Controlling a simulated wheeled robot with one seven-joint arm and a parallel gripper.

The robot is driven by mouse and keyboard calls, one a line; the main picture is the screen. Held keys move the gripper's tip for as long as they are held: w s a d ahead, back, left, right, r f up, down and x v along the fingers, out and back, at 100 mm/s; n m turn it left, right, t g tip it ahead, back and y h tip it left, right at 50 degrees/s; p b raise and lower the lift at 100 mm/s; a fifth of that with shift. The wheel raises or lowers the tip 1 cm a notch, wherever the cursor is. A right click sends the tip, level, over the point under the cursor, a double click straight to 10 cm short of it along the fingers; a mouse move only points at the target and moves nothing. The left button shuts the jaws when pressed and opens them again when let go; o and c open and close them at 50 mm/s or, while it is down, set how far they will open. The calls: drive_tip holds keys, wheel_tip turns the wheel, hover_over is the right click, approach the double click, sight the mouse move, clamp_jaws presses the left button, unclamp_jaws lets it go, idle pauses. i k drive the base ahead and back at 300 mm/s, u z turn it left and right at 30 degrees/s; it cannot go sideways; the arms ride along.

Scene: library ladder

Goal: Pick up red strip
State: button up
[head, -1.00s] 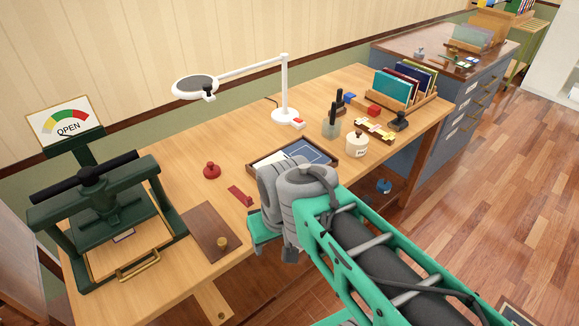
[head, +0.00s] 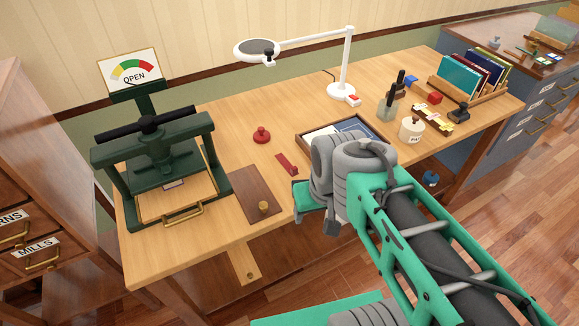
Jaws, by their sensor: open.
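The red strip (head: 286,163) lies flat on the wooden table, left of the dark-rimmed tray (head: 304,134) and near the brown board. It looks narrow and slightly slanted, and it is uncovered. My gripper (head: 316,213) is over the table's front edge, in front and to the right of the strip, apart from it. The grey wrist partly hides it. The jaws are open, and I see nothing held between them.
A brown board with a brass knob (head: 254,194) lies in front of the strip. A red knobbed object (head: 261,135) stands behind it. A green press (head: 156,165) stands left. A white lamp (head: 341,88), jar (head: 411,128) and book rack (head: 470,95) stand right.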

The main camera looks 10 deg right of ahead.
sight(292, 170)
drive_tip(key=u, duration=0.75)
drive_tip(key=k, duration=0.35)
drive_tip(key=u, duration=1.1)
drive_tip(key=i, duration=1)
drive_tip(key=u, duration=0.05)
